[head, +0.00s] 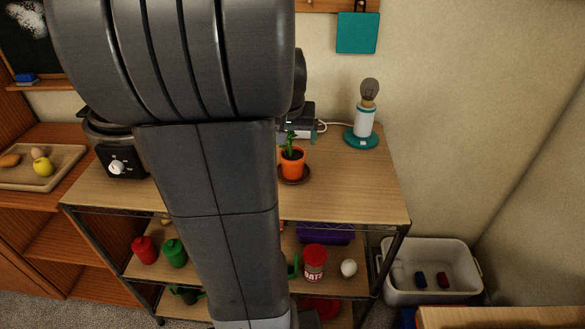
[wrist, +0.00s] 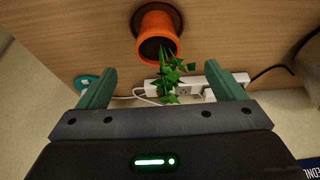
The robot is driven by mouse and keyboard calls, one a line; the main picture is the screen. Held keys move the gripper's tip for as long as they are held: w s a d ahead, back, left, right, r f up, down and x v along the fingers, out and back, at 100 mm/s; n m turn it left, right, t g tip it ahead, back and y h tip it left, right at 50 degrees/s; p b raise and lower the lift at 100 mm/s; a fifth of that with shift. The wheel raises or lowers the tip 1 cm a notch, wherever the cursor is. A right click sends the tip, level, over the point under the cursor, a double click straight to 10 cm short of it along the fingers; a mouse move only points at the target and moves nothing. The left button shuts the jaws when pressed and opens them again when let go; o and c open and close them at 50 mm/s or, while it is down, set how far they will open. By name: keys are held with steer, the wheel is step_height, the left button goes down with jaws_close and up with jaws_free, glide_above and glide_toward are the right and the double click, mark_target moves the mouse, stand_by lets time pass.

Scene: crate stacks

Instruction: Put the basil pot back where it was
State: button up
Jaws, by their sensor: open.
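The basil pot (head: 292,165) is orange with a green plant and stands upright on a brown saucer (head: 293,179) on the wooden shelf top. In the wrist view the orange pot (wrist: 158,25) is just beyond the fingertips, with the basil leaves (wrist: 170,82) between the fingers. My gripper (wrist: 161,73) is open and holds nothing; its two green fingers are spread on either side of the plant. In the head view my arm hides most of my gripper, which is just behind the pot.
A lamp with a teal base (head: 361,137) stands right of the pot. A white power strip (wrist: 190,87) with cables lies behind it. A black appliance (head: 120,160) is at left. A grey bin (head: 430,296) stands on the floor.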

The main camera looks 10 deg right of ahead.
mark_target(292, 155)
steer(key=x, duration=0.6)
steer(key=shift+w+d+f, duration=0.1)
steer(key=shift+f, duration=0.25)
steer(key=shift+p+x, duration=0.3)
steer(key=shift+x, duration=2.35)
steer(key=shift+d, duration=0.15)
steer(key=c, duration=1.4)
